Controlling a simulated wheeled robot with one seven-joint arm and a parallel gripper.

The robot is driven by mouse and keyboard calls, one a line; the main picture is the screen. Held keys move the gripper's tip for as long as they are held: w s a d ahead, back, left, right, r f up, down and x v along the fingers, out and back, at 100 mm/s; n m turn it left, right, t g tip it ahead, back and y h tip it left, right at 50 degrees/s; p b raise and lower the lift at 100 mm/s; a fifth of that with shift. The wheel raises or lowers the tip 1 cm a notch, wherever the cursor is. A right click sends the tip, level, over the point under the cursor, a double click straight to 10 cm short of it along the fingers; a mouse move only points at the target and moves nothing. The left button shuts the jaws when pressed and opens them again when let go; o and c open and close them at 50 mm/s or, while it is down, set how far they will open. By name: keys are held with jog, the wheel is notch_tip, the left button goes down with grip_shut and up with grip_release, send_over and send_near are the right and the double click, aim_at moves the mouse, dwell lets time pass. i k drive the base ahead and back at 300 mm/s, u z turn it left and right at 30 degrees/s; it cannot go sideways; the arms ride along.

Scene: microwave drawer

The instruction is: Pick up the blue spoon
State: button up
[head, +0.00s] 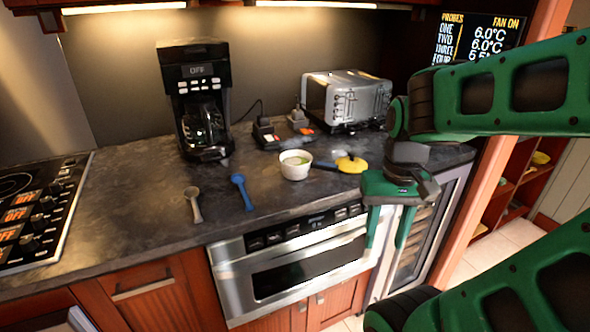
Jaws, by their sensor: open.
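The blue spoon (242,192) lies on the dark countertop (150,205), left of the white bowl, with one end toward the counter's front edge. My gripper (387,228) is green and hangs at the right, in front of the counter edge and the microwave drawer. Its fingers point down and stand apart, with nothing between them. It is well to the right of the blue spoon and not touching it.
A grey spoon (193,204) lies left of the blue one. A white bowl (296,164) and a yellow-headed utensil (350,163) lie to the right. A coffee maker (197,105) and toaster (345,98) stand behind. A cooktop (40,205) is at the left.

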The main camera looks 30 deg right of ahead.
aim_at(237, 179)
jog(key=z, duration=0.75)
jog(key=k, duration=0.75)
jog(key=u, duration=0.65)
jog(key=i, duration=1)
jog(key=z, duration=0.05)
